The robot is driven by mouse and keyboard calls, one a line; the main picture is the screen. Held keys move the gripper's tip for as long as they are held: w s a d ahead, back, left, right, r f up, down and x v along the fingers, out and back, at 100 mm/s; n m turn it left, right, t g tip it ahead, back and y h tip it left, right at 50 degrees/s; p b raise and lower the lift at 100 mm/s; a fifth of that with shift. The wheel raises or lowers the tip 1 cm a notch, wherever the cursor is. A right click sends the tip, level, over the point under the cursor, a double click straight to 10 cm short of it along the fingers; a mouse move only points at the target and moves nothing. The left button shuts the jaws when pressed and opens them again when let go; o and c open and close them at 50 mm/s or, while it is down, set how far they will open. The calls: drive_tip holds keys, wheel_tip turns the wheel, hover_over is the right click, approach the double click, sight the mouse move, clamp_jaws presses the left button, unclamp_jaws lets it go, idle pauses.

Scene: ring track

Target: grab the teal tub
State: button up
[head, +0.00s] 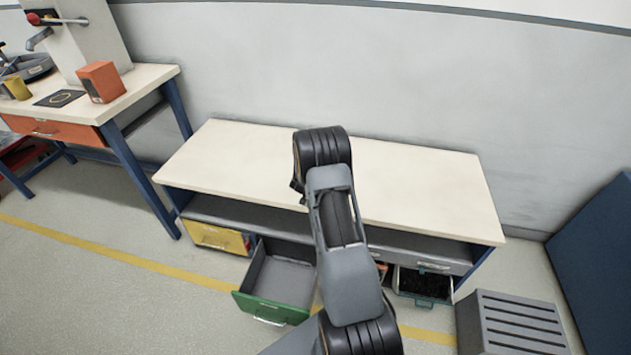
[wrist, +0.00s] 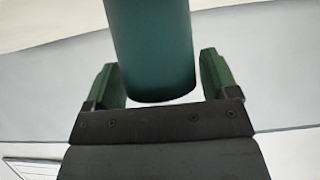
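The teal tub (wrist: 150,50) fills the upper middle of the wrist view as a smooth dark teal cylinder with a rounded end. My gripper (wrist: 160,80) has one green finger on each side of it. The fingers stand wide apart, close to the tub's sides. I cannot tell whether both of them press on it. The tub does not show in the head view, where my arm covers the middle of the pale workbench and hides my gripper.
The bare workbench top (head: 420,180) stands against the wall. Below it, a green-fronted drawer (head: 280,280) is pulled out, and a dark-filled bin (head: 425,285) sits at the right. A grey slotted box (head: 515,325) is on the floor. An orange box (head: 101,82) stands on the left table.

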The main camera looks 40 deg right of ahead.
drive_tip(key=c, duration=0.7)
drive_tip(key=shift+r, duration=0.1)
